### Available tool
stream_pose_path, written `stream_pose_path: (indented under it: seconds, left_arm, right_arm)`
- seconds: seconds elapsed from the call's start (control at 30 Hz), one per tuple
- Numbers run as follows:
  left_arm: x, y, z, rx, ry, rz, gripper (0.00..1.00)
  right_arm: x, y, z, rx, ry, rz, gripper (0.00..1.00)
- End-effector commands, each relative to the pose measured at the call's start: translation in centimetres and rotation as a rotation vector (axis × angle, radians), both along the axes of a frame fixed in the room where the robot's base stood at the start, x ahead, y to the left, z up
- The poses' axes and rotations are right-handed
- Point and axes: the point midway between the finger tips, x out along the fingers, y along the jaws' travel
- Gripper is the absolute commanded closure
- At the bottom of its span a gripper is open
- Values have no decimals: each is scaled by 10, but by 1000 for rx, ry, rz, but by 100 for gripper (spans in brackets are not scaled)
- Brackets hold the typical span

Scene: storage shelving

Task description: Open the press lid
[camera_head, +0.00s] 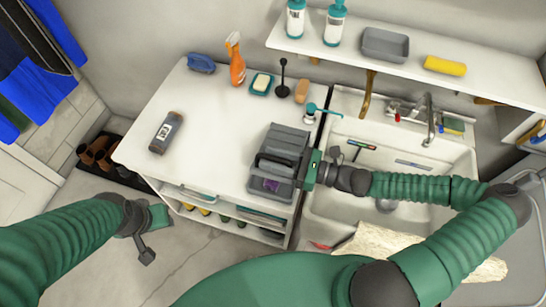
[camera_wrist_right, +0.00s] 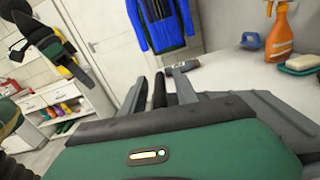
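The press is a dark grey appliance (camera_head: 287,139) at the right end of the white counter, and its lid looks closed. A black handle (camera_head: 275,161) crosses its front part, and a purple label is on the front. My right gripper (camera_head: 300,166) is at the right side of the press, pointing left at the handle. In the right wrist view its two fingers (camera_wrist_right: 160,88) are apart, with a black bar, apparently the handle, between them and gaps showing beside it. My left gripper (camera_head: 147,240) hangs over the floor at the lower left, away from the press; its fingers are unclear.
The white counter (camera_head: 205,110) also holds a dark bottle (camera_head: 166,132), an orange spray bottle (camera_head: 236,62), a soap dish (camera_head: 261,84) and a blue item (camera_head: 201,63). A sink (camera_head: 440,160) lies right of the press. A shelf (camera_head: 480,82) runs above.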

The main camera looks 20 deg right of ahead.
Motion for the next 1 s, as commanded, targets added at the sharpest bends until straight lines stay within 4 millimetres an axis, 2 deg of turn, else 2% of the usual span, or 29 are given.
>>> stream_pose_path:
  seconds: [0.07, 0.3, 0.33, 1.0]
  left_arm:
    - [0, 0, 0, 0, 0, 0, 64]
    - [0, 0, 0, 0, 0, 0, 64]
    - [0, 0, 0, 0, 0, 0, 64]
    - [0, 0, 0, 0, 0, 0, 64]
  right_arm:
    - [0, 0, 0, 0, 0, 0, 67]
    - [0, -1, 0, -1, 1, -1, 98]
    - [0, -1, 0, -1, 1, -1, 100]
    - [1, -1, -1, -3, 0, -2, 100]
